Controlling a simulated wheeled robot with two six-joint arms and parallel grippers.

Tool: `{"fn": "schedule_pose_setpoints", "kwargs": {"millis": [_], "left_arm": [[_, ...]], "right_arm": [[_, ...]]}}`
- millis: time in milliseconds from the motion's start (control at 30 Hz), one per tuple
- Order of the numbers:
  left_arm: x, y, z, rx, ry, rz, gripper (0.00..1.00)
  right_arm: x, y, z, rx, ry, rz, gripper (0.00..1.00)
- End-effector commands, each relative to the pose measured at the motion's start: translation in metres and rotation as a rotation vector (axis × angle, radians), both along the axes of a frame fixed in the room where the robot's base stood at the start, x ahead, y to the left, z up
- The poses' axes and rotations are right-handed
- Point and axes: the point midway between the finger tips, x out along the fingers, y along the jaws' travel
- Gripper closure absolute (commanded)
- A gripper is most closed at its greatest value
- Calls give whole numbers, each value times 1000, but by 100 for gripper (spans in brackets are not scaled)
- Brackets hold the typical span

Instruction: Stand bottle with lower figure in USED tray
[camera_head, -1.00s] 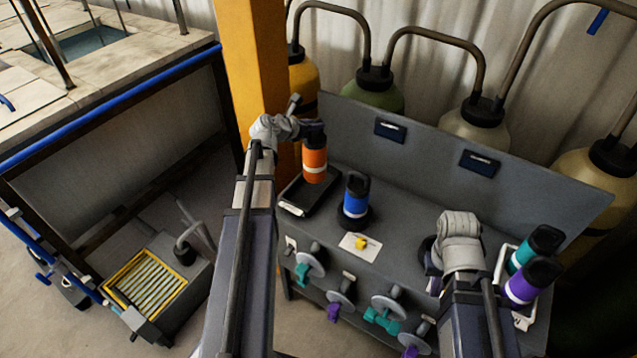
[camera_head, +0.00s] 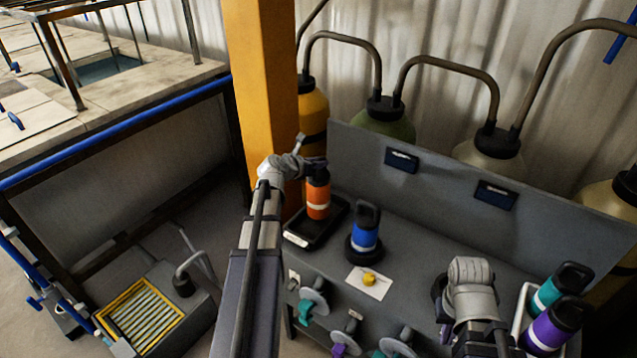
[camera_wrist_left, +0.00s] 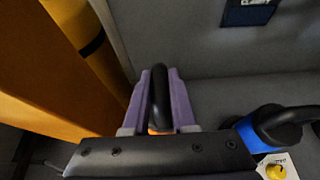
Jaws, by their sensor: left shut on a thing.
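The orange bottle (camera_head: 318,200) with a pale band is upright over the black tray (camera_head: 298,240) at the left end of the grey bench. I cannot tell whether its base touches the tray. My left gripper (camera_head: 316,166) is shut on its black top loop; the loop (camera_wrist_left: 159,95) shows between the purple fingers in the left wrist view. The blue bottle (camera_head: 365,238) stands on a round black base to the right. Two dark displays (camera_head: 402,159) (camera_head: 495,195) are on the back panel; their figures are unreadable. My right gripper (camera_head: 443,300) hangs over the bench's right part, its fingers mostly hidden.
A white tray (camera_head: 524,298) at the right holds a teal bottle (camera_head: 555,290) and a purple bottle (camera_head: 553,325). A yellow knob (camera_head: 369,279) sits on a pale plate in front of the blue bottle. Valves line the bench front. A yellow post (camera_head: 262,100) stands close left of my left arm.

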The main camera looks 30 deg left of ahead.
Motion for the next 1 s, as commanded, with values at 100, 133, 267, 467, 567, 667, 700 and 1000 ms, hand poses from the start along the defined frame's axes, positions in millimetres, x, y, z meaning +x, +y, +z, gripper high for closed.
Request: {"fn": "schedule_pose_setpoints", "kwargs": {"millis": [100, 133, 267, 467, 567, 667, 700, 1000], "left_arm": [[0, 0, -3, -1, -1, 0, 100], [0, 0, -2, -1, -1, 0, 100], [0, 0, -8, -1, -1, 0, 100], [0, 0, -31, -1, -1, 0, 100], [0, 0, -40, -1, -1, 0, 100], [0, 0, -41, -1, -1, 0, 100], [0, 0, -40, -1, -1, 0, 100], [0, 0, -43, -1, -1, 0, 100]], "right_arm": [[0, 0, -3, 0, 0, 0, 100], [0, 0, -2, 0, 0, 0, 100], [0, 0, -8, 0, 0, 0, 100], [0, 0, -32, 0, 0, 0, 100], [0, 0, -41, 0, 0, 0, 100], [0, 0, -41, 0, 0, 0, 100], [0, 0, -40, 0, 0, 0, 100], [0, 0, -44, 0, 0, 0, 100]]}}
